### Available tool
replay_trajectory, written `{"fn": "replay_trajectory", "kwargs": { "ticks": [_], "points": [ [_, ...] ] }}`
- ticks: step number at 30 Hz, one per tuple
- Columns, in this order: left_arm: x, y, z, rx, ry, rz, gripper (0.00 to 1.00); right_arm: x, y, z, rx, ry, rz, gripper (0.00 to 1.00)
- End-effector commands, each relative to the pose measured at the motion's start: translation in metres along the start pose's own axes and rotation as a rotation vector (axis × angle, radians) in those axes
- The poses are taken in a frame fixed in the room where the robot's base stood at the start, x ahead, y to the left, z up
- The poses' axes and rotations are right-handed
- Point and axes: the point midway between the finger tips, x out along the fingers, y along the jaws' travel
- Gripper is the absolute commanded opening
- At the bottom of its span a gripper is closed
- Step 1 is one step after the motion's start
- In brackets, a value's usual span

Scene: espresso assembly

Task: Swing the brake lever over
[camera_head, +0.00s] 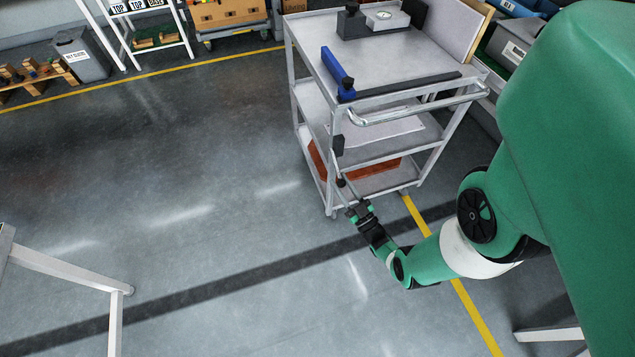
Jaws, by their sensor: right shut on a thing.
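The metal cart (372,155) stands at the top centre, with a black bracket (338,145) on its near left post. A thin brake lever (341,183) with a dark end hangs below the bracket, beside the post. My right gripper (349,204) reaches in from the lower right and is shut on the lever's lower end, low by the cart's near corner. The fingertips are small here, so the exact contact is hard to make out. My left gripper is out of view.
The cart carries a blue bar (337,69), a black block with a gauge (384,17) and a push handle (415,106). An orange-red thing (376,171) lies on its lower shelf. A white-legged frame (70,269) stands at lower left. The floor left of the cart is clear.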

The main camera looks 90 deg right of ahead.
Motion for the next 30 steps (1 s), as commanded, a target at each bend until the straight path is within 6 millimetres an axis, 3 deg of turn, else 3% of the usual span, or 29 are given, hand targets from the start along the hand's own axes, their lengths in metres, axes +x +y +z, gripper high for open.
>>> {"fn": "replay_trajectory", "kwargs": {
  "ticks": [13,14,18,30],
  "points": [
    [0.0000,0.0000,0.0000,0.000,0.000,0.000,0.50,0.0021,0.0006,-0.0033,-0.004,0.020,-0.001,0.00],
    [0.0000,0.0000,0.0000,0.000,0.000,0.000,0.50,0.0021,0.0006,-0.0032,-0.004,0.020,-0.001,0.42],
    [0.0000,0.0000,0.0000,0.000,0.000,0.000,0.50,0.0017,0.0005,-0.0025,-0.003,0.017,-0.001,0.66],
    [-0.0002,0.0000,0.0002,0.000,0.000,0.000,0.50,-0.0009,-0.0016,0.0005,-0.001,0.011,-0.004,0.66]
  ]
}}
